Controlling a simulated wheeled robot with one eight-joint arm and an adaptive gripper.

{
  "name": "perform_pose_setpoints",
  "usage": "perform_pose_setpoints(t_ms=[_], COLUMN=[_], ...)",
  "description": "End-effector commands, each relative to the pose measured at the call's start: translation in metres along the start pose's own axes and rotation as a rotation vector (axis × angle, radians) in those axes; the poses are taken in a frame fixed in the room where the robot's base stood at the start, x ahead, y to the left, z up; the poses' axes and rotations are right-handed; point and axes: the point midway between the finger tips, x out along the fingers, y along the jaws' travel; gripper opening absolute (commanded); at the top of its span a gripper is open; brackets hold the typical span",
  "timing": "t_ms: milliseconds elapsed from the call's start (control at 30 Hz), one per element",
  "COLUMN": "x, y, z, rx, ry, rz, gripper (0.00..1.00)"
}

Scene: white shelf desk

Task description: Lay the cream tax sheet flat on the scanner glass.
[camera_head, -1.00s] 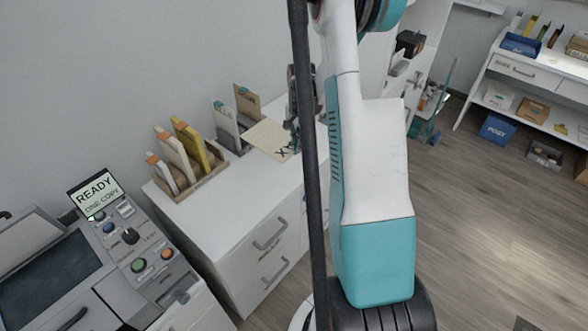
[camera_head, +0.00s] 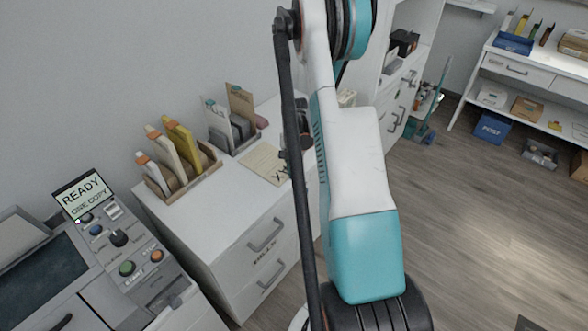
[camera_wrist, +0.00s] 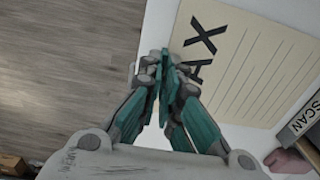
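The cream tax sheet (camera_head: 262,163), marked with large dark letters, shows over the white cabinet's top near its front edge. In the wrist view the sheet (camera_wrist: 262,75) fills the upper right, its lettered edge beside my fingertips. My gripper (camera_wrist: 165,65) has its teal fingers together at the tips and appears to pinch the sheet's edge; the contact is partly hidden. I cannot tell whether the sheet touches the cabinet top. In the head view my arm mostly hides the gripper. The scanner's dark glass (camera_head: 38,272) is at the lower left, uncovered.
A control panel (camera_head: 122,245) with knobs and a READY screen (camera_head: 82,194) stands beside the glass. A folder rack (camera_head: 180,170) and a grey file holder (camera_head: 232,135) stand on the cabinet (camera_head: 215,225). A holder labelled SCAN (camera_wrist: 300,118) is close to the sheet.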

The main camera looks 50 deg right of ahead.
Motion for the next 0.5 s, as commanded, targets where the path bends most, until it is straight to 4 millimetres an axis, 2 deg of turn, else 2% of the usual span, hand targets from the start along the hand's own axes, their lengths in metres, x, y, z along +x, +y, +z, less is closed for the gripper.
perform_pose_setpoints(t_ms=[233, 333, 500], x=[0.0028, 0.0019, 0.0016], y=[0.0000, 0.0000, 0.0000], z=[0.0000, 0.0000, 0.0000], rx=[0.000, 0.000, 0.000], ry=[0.000, 0.000, 0.000], rz=[0.000, 0.000, 0.000], gripper=[0.00, 0.23, 0.25])
